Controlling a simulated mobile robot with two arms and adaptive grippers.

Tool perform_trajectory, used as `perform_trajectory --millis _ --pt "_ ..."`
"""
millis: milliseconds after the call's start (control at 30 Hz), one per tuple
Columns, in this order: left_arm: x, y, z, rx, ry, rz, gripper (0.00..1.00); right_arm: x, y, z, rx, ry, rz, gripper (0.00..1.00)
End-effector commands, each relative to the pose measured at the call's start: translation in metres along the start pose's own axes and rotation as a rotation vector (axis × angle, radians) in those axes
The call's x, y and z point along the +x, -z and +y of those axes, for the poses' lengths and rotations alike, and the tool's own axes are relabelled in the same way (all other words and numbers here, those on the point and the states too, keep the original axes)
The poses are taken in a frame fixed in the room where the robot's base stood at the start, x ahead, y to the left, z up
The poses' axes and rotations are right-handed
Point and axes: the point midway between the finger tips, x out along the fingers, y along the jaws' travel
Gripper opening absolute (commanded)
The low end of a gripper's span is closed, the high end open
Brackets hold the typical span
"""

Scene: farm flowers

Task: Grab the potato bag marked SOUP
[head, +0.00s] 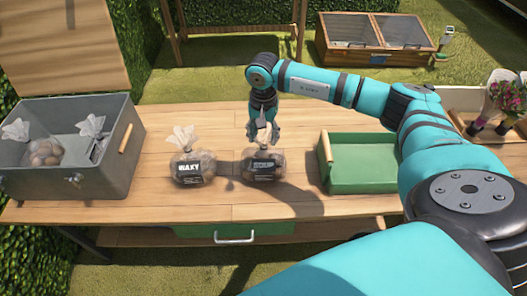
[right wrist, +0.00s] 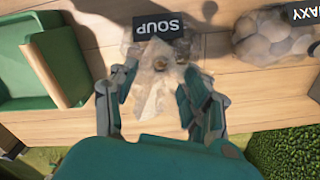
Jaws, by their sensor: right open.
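The potato bag marked SOUP (head: 262,167) stands on the wooden table in the head view, with a black label and a gathered clear top. In the right wrist view the SOUP bag (right wrist: 157,60) lies between and beyond the fingers, its label upside down. My right gripper (head: 263,130) is open, pointing down at the bag's top. In the right wrist view the fingers of my right gripper (right wrist: 160,95) are spread on either side of the gathered top; I cannot tell if they touch it. My left gripper is not in view.
A bag marked WAXY (head: 193,168) stands just left of the SOUP bag. A green tray (head: 360,186) is to the right. A grey metal bin (head: 60,182) with bags in it is at the left. Flowers (head: 505,93) stand at the far right.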

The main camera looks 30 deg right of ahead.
Motion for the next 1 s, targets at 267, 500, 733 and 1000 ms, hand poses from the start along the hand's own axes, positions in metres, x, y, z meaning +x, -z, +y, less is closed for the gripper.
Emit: perform_trajectory --millis 267,500,733,1000 --pt "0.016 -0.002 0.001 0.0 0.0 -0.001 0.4 0.026 0.001 -0.001 0.0 0.002 0.0 0.48" --pt "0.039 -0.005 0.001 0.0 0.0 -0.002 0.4 0.064 0.004 -0.002 0.001 0.001 -0.001 0.48" --pt "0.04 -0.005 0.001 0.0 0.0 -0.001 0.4 0.068 0.005 -0.003 0.0 0.003 0.0 0.48" --pt "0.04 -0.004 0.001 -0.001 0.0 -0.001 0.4 0.068 0.005 -0.002 0.0 0.003 0.0 0.23"
